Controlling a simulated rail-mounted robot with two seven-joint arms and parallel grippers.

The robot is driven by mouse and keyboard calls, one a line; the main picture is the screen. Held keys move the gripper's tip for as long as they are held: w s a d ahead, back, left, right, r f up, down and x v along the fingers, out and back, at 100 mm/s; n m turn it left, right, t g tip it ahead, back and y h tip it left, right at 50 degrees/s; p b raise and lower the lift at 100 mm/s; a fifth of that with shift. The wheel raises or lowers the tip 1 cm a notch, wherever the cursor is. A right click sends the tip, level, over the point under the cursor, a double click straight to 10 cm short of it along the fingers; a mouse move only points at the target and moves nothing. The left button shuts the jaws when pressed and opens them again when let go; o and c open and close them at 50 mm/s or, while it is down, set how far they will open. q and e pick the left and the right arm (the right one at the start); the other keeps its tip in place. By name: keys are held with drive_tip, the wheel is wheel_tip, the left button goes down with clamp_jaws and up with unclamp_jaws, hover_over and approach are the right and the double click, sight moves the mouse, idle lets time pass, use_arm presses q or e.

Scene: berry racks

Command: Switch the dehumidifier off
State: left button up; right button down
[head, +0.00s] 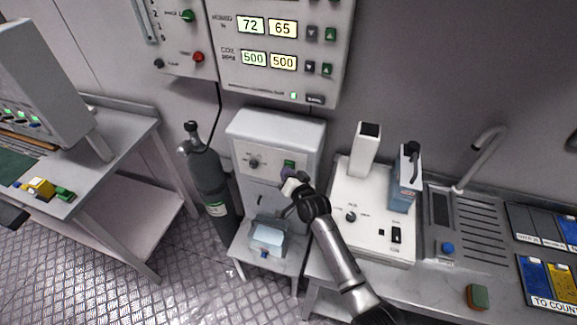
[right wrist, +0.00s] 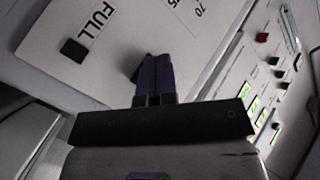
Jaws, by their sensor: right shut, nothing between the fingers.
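The dehumidifier (head: 275,130) is the white box against the back wall, with a dark dial (head: 254,163) and a small green switch (head: 290,164) on its front. My right gripper (head: 286,175) is shut and empty, its fingertips just below the green switch. In the right wrist view the shut dark purple fingers (right wrist: 153,62) point at the pale front panel (right wrist: 130,35), near a "FULL" label with a black indicator (right wrist: 74,50). I cannot tell whether the fingertips touch the panel.
A water tank (head: 267,238) sits low at the dehumidifier's front. A dark gas cylinder (head: 207,180) stands to its left, and a white bench device (head: 375,220) to its right. The control panel (head: 270,50) hangs above and also shows in the right wrist view (right wrist: 275,75).

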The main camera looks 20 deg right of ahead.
drive_tip(key=shift+s+a+p, duration=0.5)
drive_tip(key=shift+s+p, duration=0.05)
drive_tip(key=shift+s, duration=0.05)
drive_tip(key=shift+r, duration=0.1)
drive_tip(key=s+a+p, duration=0.3)
drive_tip(key=p, duration=0.1)
drive_tip(key=shift+s+a, duration=0.1)
drive_tip(key=shift+s, duration=0.3)
idle(0.4)
